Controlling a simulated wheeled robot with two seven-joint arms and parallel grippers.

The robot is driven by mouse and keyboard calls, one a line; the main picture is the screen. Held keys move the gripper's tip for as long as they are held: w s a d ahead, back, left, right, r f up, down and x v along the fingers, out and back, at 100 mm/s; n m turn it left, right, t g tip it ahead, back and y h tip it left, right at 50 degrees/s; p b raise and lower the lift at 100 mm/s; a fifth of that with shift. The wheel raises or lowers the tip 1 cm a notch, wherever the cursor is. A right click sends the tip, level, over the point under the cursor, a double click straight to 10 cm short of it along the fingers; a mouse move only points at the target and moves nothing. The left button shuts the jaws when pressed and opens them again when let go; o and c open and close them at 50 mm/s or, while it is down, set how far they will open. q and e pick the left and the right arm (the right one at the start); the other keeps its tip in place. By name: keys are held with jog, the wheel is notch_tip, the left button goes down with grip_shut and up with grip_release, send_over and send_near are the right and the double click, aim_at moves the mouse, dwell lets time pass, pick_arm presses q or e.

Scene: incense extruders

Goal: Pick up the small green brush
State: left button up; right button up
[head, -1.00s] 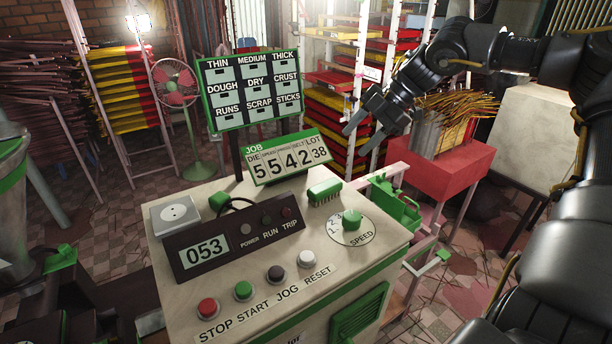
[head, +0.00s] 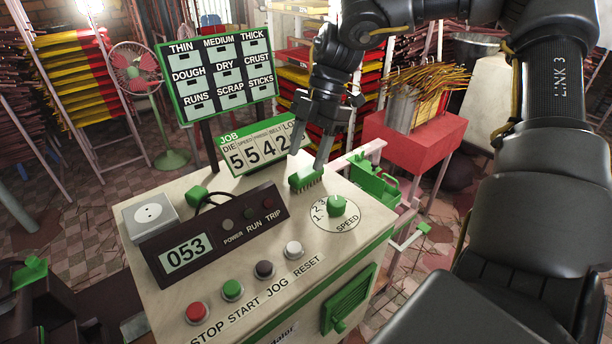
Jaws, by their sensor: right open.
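The small green brush (head: 306,177) lies on the cream top of the control cabinet, behind the speed dial and in front of the job number board. Its bristles face down toward the front right. My right gripper (head: 309,160) points down right above the brush, with its two fingers spread open. The fingertips are close to the brush's ends; I cannot tell whether they touch it.
The green job board (head: 262,148) stands just behind the brush. The green speed dial (head: 336,206) is close in front. A black 053 display panel (head: 213,233) lies to the left. A red stand with sticks (head: 414,143) is behind right.

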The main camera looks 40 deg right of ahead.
aim_at(304, 173)
jog(key=shift+s+a+f, duration=0.15)
jog(key=shift+s+f, duration=0.05)
jog(key=p+x, duration=0.1)
jog(key=x, duration=0.2)
jog(key=shift+s+f+p, duration=0.15)
jog(key=shift+f+p, duration=0.2)
jog(key=shift+a+f, duration=0.1)
jog(key=shift+f, duration=0.35)
jog(key=c, duration=1.1)
jog(key=shift+o, duration=0.2)
jog(key=shift+r, duration=0.1)
